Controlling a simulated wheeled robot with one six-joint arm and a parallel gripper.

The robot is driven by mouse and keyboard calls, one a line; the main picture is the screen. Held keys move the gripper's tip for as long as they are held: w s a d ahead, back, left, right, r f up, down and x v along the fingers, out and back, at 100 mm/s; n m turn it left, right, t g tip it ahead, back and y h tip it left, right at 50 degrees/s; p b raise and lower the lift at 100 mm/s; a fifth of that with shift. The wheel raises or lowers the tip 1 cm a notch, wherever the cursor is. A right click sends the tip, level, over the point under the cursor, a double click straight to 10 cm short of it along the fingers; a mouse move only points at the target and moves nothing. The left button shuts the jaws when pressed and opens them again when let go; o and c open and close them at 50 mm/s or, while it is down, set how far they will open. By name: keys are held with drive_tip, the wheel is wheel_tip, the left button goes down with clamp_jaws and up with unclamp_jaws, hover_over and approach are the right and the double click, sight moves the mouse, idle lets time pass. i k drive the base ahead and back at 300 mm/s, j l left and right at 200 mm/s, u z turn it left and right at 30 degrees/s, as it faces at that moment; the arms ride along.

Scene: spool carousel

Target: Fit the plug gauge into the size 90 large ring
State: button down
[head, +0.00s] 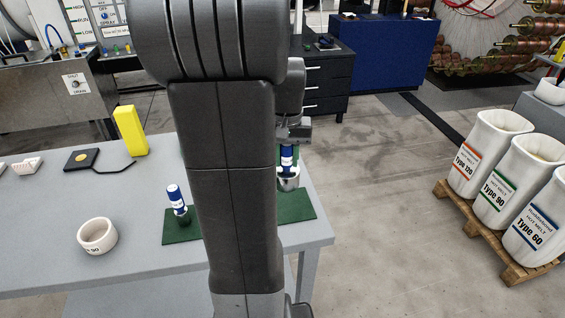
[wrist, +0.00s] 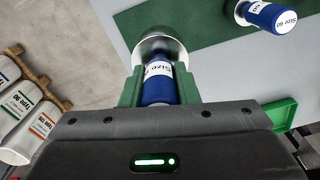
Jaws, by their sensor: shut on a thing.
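My gripper (wrist: 158,76) is shut on the blue handle of a plug gauge (wrist: 160,92). The gauge has a white label reading "Size", its number hidden, and a wide metal end. In the head view this plug gauge (head: 287,153) is upright at the mat's right part, partly behind my arm; I cannot tell whether it touches the mat. A second blue-and-white plug gauge (head: 175,197), marked Size 60 in the wrist view (wrist: 262,14), stands on the green mat (head: 180,232). A cream ring (head: 97,236) marked 90 lies on the table to the left.
The grey table (head: 160,268) also holds a yellow block (head: 130,131), a black plate with a gold disc (head: 82,158) and a small white rack (head: 27,166). My arm blocks the middle of the head view. Labelled white sacks (head: 500,180) stand on a pallet at the right.

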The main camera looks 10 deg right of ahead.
sight(101, 240)
drive_tip(key=k, duration=1)
